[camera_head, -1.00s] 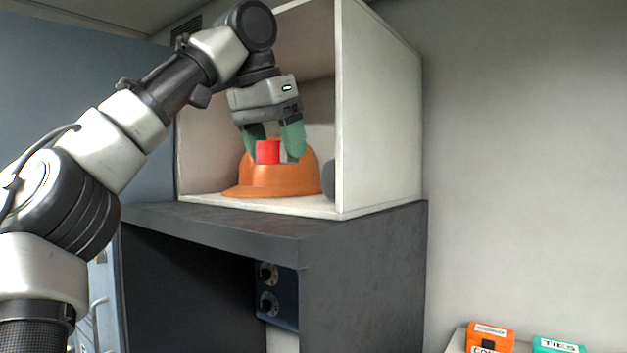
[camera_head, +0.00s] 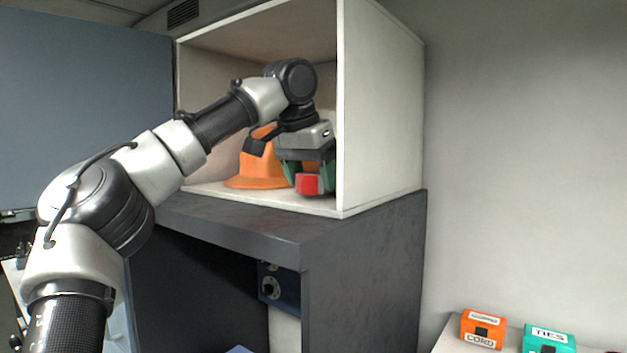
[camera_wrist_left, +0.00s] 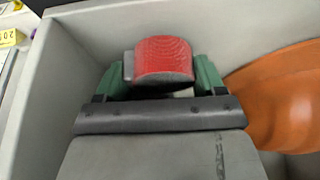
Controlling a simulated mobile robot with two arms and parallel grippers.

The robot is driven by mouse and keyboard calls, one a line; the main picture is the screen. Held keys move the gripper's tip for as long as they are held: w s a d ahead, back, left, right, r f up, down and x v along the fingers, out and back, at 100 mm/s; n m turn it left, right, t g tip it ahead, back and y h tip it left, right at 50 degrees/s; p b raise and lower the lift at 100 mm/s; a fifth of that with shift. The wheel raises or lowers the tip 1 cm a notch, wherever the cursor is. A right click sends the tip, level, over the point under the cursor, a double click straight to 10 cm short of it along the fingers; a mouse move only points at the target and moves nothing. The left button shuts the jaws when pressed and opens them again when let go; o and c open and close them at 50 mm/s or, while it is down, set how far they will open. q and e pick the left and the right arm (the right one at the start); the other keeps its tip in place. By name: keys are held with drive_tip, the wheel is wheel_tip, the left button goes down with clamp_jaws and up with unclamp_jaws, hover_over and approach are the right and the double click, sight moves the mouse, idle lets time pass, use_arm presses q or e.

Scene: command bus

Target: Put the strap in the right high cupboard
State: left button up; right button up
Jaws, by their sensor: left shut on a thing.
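The strap (camera_head: 307,184) is a small red roll with a grey part at its side. My left gripper (camera_head: 309,177) is shut on it, green fingers on either side. The gripper and strap are inside the open cupboard (camera_head: 383,110), low over its white floor near the right wall; I cannot tell whether the strap touches the floor. In the left wrist view the strap (camera_wrist_left: 164,60) sits between the green fingertips (camera_wrist_left: 160,78), close to the cupboard wall. My right gripper is not in view.
A dark cabinet (camera_head: 365,255) carries the cupboard. Orange (camera_head: 482,329) and teal (camera_head: 548,340) boxes stand at the lower right.

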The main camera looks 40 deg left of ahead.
use_arm(q)
drive_tip(key=shift+w+f+p, duration=0.15)
drive_tip(key=shift+f+p, duration=0.1)
drive_tip(key=shift+p, duration=0.15)
drive_tip(key=shift+w+a+f, duration=0.1)
drive_tip(key=shift+w+f, duration=0.05)
drive_tip(key=shift+f, duration=0.1)
drive_tip(key=shift+f, duration=0.15)
drive_tip(key=o, duration=1)
drive_tip(key=shift+o, duration=0.2)
drive_tip(key=v, duration=1.2)
drive_tip(key=shift+r, duration=0.25)
